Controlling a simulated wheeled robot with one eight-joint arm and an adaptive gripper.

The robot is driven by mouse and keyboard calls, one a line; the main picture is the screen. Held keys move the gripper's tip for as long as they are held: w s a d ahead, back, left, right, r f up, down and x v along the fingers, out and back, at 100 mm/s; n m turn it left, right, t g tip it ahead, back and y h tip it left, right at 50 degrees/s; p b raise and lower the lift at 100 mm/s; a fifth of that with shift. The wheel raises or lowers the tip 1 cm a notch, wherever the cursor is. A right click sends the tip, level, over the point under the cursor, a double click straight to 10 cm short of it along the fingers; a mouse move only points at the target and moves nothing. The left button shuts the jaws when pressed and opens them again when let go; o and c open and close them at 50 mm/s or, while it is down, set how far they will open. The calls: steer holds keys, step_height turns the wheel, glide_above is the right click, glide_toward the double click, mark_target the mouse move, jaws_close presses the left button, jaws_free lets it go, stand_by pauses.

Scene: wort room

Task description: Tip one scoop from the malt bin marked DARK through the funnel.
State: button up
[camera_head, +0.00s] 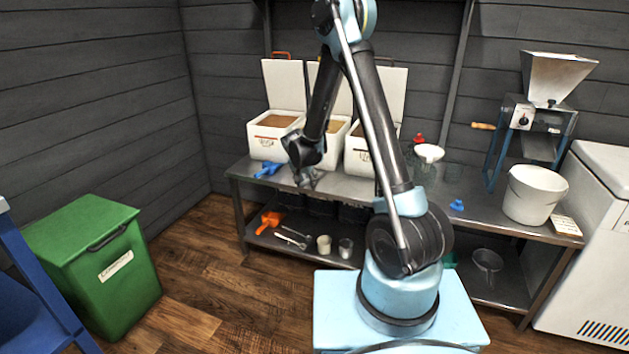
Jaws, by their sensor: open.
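Three white malt bins stand in a row on the metal bench with their lids raised: a left bin (266,146), a middle bin (331,157) and a right bin (356,163). Their front labels are too small to read, and my arm hides parts of the middle and right bins. Brown malt shows in the left and middle bins. A blue scoop (268,169) lies on the bench before the left bin. A white funnel (429,152) sits at mid-bench, right of my arm. My gripper (308,180) is open and empty in front of the bins, pointing down.
An orange scoop (271,221), utensils and cups lie on the lower shelf (300,252). A grain mill (535,120), white bucket (534,195) and small blue item (457,205) stand right. A green bin (95,265) stands left. Floor between is clear.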

steer(key=shift+c, duration=0.3)
jaws_close()
steer(key=shift+r, duration=3)
